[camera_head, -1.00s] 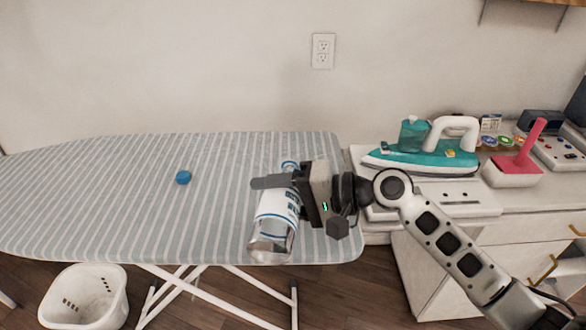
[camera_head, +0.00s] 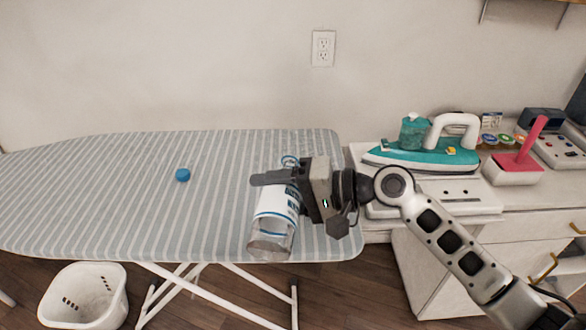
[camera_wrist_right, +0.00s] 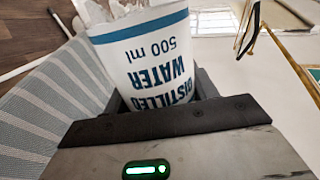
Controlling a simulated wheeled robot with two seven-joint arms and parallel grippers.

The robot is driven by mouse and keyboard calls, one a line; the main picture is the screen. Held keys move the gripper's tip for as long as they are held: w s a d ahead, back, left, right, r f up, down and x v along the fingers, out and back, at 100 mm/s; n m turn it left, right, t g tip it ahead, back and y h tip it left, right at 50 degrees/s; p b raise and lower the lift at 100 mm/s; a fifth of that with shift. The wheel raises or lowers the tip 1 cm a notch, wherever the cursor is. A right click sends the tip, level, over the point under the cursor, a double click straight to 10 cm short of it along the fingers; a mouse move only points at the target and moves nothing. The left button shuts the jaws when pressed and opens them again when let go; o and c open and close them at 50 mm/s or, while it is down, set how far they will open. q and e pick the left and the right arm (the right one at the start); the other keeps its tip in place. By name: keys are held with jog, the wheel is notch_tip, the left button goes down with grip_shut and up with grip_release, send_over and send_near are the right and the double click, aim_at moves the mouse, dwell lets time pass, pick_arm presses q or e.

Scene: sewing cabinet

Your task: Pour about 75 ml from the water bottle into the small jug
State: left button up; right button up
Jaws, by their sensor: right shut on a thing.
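The water bottle (camera_head: 277,208) is clear with a white and blue label. My right gripper (camera_head: 285,181) is shut on it, over the right end of the ironing board. Its clear base points toward the near edge; its neck lies beyond the gripper and is partly hidden. In the right wrist view the label (camera_wrist_right: 155,62) reads upside down between the fingers. A blue cap (camera_head: 183,175) lies apart on the board. A teal translucent vessel (camera_head: 413,131) stands by the iron; I cannot tell whether it is the small jug or part of the iron. My left gripper is not in view.
The striped ironing board (camera_head: 90,200) is mostly clear to the left. A teal iron (camera_head: 425,157) stands on the white cabinet at right, with a pink-handled item (camera_head: 518,162) beside it. A white basket (camera_head: 85,297) stands on the floor.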

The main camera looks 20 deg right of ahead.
jog(key=shift+s+a+f+n+t+b, duration=0.15)
jog(key=shift+f+n+b, duration=0.15)
jog(key=shift+f+b, duration=0.25)
jog(key=shift+s+f+n+t+b, duration=0.15)
jog(key=shift+f+n+b, duration=0.15)
jog(key=shift+f+b, duration=0.2)
jog(key=shift+r+n, duration=0.3)
jog(key=shift+r, duration=0.05)
jog(key=shift+f, duration=0.15)
jog(key=shift+r+n, duration=0.3)
jog(key=shift+r, duration=0.2)
